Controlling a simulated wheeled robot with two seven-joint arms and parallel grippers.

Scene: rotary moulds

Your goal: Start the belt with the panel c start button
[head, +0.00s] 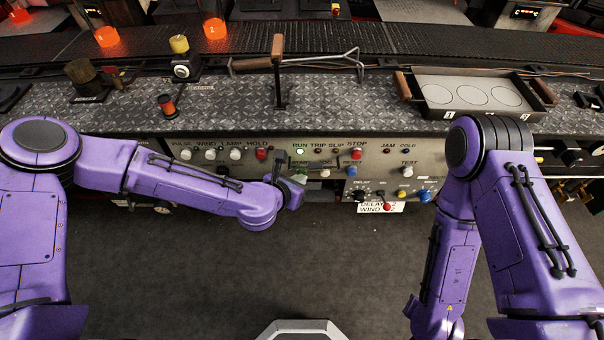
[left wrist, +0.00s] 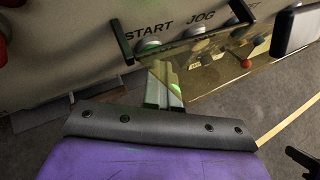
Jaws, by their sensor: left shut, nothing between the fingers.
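The control panel (head: 330,158) runs along the front of the bench. The green start button (left wrist: 150,47) sits under the START label in the left wrist view, with the JOG button (left wrist: 196,40) to its right. My left gripper (left wrist: 167,92) is shut and empty, its fingertips close to the start button; I cannot tell whether they touch. In the head view my left gripper (head: 298,177) covers much of that button. The RUN lamp (head: 300,152) glows green. The dark belt (head: 370,42) runs along the back. My right arm shows, but its gripper is out of frame.
The red STOP button (head: 356,154) is up and right of the start button. Knobs and a red-tipped lever (head: 387,206) stick out lower right. A mould tray (head: 470,95) and a wooden-handled lever (head: 278,72) stand on the bench. The floor in front is clear.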

